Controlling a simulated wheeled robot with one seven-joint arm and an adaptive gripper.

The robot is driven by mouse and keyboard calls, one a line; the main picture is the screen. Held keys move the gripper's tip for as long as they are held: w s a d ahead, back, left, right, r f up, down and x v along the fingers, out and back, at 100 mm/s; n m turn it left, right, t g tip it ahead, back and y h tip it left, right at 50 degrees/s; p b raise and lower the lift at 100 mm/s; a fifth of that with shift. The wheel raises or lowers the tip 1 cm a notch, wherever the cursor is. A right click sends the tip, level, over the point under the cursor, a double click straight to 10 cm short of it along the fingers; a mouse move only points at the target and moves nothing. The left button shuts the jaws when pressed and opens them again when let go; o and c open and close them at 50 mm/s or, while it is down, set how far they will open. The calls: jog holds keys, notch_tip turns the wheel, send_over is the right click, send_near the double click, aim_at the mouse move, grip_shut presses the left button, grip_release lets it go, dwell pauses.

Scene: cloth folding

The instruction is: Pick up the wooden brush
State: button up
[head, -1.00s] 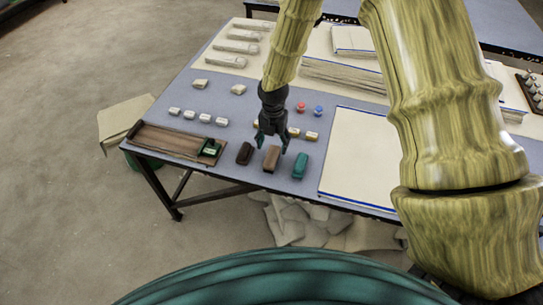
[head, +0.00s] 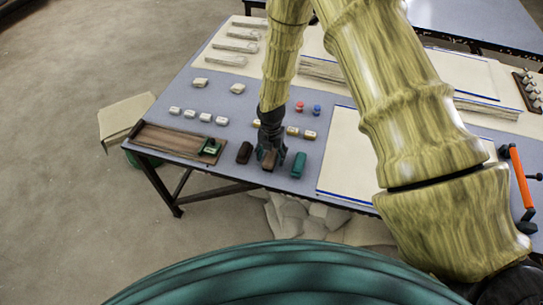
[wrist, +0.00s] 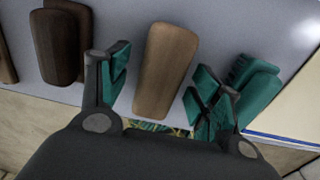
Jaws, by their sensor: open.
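The wooden brush (head: 268,168) is a brown, rounded block on the grey-blue table, between a darker brown brush (head: 244,152) and a green brush (head: 298,165). In the head view my gripper (head: 270,157) is low over it and hides much of it. In the wrist view the wooden brush (wrist: 165,70) lies between the two spread, green-padded fingers of my gripper (wrist: 160,80), with visible gaps on both sides. The darker brush (wrist: 60,46) is left of the left finger. The green brush (wrist: 252,92) is close behind the right finger; I cannot tell if they touch.
A wooden tray (head: 165,140) with a green item on it stands at the table's left corner. Several small white blocks (head: 205,117) lie behind. A cream sheet with a blue edge (head: 345,155) lies to the right. An orange-handled tool (head: 519,175) is at the far right.

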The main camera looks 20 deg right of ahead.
aim_at(271, 154)
jog(key=shift+f, duration=0.2)
jog(key=c, duration=1.1)
jog(key=shift+c, duration=0.2)
jog(key=shift+r+b, duration=1.45)
jog(key=shift+r, duration=3.55)
